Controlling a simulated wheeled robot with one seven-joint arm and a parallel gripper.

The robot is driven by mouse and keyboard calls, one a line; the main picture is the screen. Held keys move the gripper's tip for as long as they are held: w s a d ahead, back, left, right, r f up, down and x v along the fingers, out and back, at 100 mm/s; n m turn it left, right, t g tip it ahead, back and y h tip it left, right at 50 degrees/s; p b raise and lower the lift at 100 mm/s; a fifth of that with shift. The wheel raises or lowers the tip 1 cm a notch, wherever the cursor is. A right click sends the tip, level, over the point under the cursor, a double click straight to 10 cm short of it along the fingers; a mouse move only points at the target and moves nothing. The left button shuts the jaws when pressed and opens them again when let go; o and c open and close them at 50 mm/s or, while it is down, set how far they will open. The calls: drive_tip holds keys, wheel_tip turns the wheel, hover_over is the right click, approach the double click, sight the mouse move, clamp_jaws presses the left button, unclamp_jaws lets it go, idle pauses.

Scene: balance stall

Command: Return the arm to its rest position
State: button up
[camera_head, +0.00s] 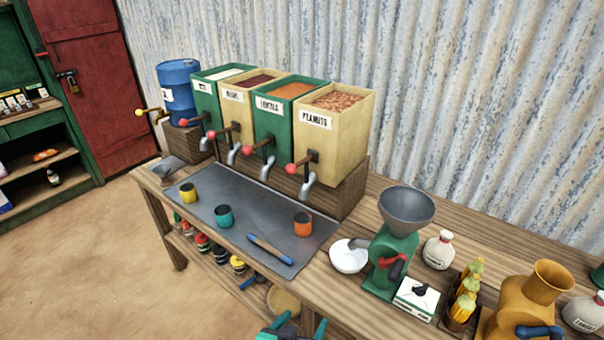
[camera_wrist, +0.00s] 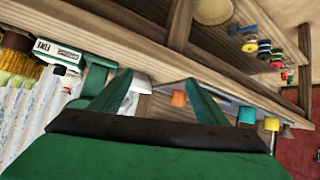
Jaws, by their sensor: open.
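My gripper (camera_head: 301,326) shows at the bottom edge of the head view, in front of the wooden bench (camera_head: 345,297).
On the grey mat (camera_head: 225,205) stand yellow (camera_head: 187,193), teal (camera_head: 224,216) and orange (camera_head: 302,225) cups. Several dispensers with taps stand behind. Open floor (camera_head: 80,280) lies left.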

drive_tip(key=s+d+f+n+t+y, duration=0.1)
drive_tip(key=s+f+n+y, duration=0.1)
drive_tip(key=s+f, duration=0.35)
drive_tip(key=s+f+n+t+y, duration=0.2)
drive_tip(key=s, duration=0.7)
drive_tip(key=s+r+t, duration=0.1)
drive_tip(key=s+r, duration=0.2)
drive_tip(key=s, duration=0.4)
drive_tip(key=s+a+r+m+t, duration=0.1)
drive_tip(key=s+r, duration=0.2)
drive_tip(key=s, duration=0.5)
drive_tip(key=shift+s+r, duration=0.15)
drive_tip(key=shift+r, duration=0.25)
